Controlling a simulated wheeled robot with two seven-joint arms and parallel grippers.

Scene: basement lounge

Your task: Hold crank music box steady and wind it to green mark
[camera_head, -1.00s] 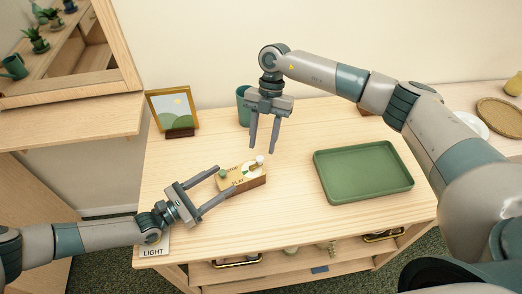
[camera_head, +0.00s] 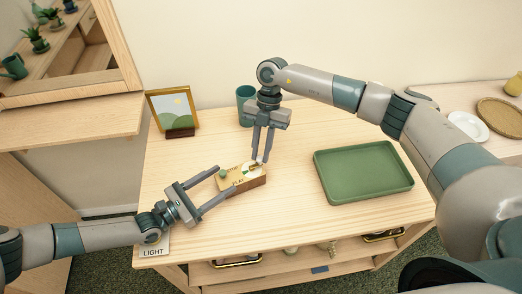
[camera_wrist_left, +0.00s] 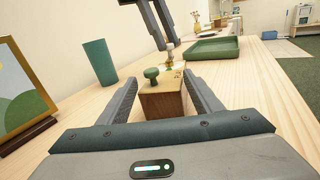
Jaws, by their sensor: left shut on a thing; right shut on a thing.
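The crank music box (camera_head: 246,185) is a small wooden block on the table, with a light printed top face and a green knob (camera_head: 222,173) at its left end. It also shows in the left wrist view (camera_wrist_left: 163,104). My left gripper (camera_head: 220,189) is shut on the box, one finger along each side. My right gripper (camera_head: 260,158) comes down from above and is shut on the crank's small pale handle (camera_head: 257,163) at the right end of the box. The green mark cannot be made out clearly beneath the fingers.
A green tray (camera_head: 318,170) lies to the right. A teal cup (camera_head: 243,98) stands behind my right gripper. A framed picture (camera_head: 172,108) stands at the back left. A LIGHT label (camera_head: 153,252) lies at the front left. The front middle of the table is clear.

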